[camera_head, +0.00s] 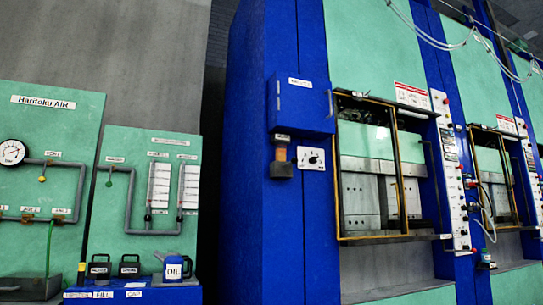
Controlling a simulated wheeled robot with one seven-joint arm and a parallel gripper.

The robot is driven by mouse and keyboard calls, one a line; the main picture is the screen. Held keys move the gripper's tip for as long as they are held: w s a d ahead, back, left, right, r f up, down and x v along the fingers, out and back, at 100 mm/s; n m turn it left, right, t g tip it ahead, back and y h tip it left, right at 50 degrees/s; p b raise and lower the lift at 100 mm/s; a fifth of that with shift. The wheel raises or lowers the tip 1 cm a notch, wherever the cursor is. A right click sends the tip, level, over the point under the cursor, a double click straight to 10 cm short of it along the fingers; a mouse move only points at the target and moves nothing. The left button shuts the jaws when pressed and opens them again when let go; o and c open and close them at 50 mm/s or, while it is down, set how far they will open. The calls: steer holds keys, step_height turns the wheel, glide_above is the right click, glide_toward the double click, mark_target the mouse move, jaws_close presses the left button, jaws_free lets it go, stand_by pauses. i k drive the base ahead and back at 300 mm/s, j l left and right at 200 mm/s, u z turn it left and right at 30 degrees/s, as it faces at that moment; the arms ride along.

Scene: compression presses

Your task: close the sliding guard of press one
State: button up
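The nearer blue and green press (308,190) stands in the middle of the head view. I cannot read a number on it that marks it as press one. Its guard (400,165) is a yellow-edged frame across the front opening, with an upright yellow bar near the middle. Grey metal tooling shows behind and beside it. I cannot tell how far the guard covers the opening. A slim vertical handle (432,165) shows near the right side. My gripper is not in view.
A second press (490,165) with a similar yellow-framed opening stands farther right. A control strip (453,170) with buttons lies between them. At left are green panels (130,215) with pipes and a gauge, and a low blue stand holding an oil can (174,267).

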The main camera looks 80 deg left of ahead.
mark_target(337, 215)
steer(key=u, duration=2)
steer(key=i+l+u, duration=0.1)
steer(key=i, duration=0.25)
